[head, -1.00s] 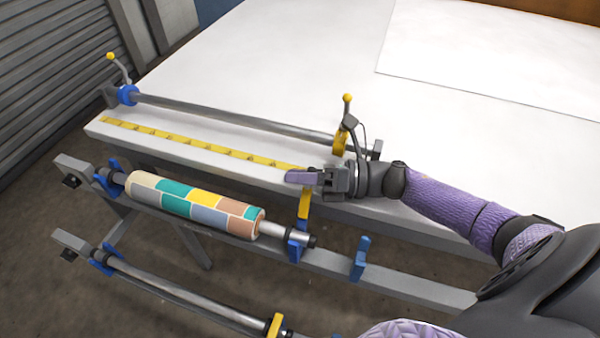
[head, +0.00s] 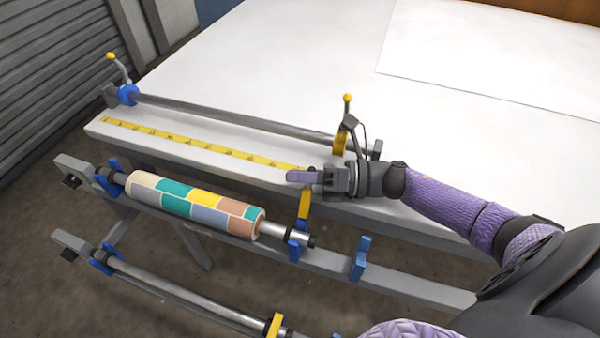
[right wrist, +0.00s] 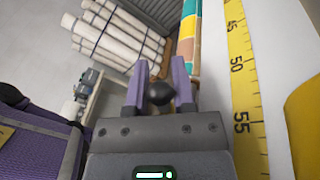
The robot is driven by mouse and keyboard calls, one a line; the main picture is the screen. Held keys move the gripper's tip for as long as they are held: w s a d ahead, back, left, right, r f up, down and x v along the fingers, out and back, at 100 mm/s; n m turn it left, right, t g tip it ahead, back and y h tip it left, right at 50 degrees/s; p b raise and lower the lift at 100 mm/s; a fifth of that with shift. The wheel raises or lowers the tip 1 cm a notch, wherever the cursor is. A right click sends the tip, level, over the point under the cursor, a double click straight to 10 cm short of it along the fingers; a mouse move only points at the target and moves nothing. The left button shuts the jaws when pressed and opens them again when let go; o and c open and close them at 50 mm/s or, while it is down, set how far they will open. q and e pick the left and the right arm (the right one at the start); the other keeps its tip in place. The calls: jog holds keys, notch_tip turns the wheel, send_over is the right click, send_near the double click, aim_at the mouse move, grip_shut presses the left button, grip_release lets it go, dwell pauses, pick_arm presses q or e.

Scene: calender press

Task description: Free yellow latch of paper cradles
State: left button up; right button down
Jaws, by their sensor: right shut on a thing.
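The upper paper cradle carries a roll with a patchwork of coloured blocks (head: 196,207). Its yellow latch (head: 304,205) stands up at the roll's right end, above a blue bracket (head: 295,246). My right gripper (head: 296,177) is at the top of this latch, over the front edge of the table. In the right wrist view its purple fingers (right wrist: 159,82) are shut on a dark round knob (right wrist: 160,93), which appears to be the latch's end. The fingers hide this end in the head view. My left gripper is not in view.
A lower cradle with a bare bar (head: 180,290) has another yellow latch (head: 274,325). On the white table (head: 290,65) are a yellow measuring tape (head: 190,144) and a metal bar (head: 235,121) with a yellow-knobbed lever (head: 347,98) close behind my right gripper. An empty blue bracket (head: 360,258) stands to the right.

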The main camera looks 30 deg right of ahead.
dwell(0.7)
jog(key=n+p, duration=0.1)
jog(key=s+a+n, duration=0.1)
jog(key=shift+a+r+n+h+p, duration=0.2)
jog(key=shift+r+n+h+p, duration=0.15)
jog(key=shift+n+h, duration=0.05)
jog(key=c, duration=0.5)
grip_release()
jog(key=shift+s+d, duration=0.1)
jog(key=v, duration=0.9)
jog(key=shift+s+d, duration=0.15)
jog(key=shift+d, duration=0.25)
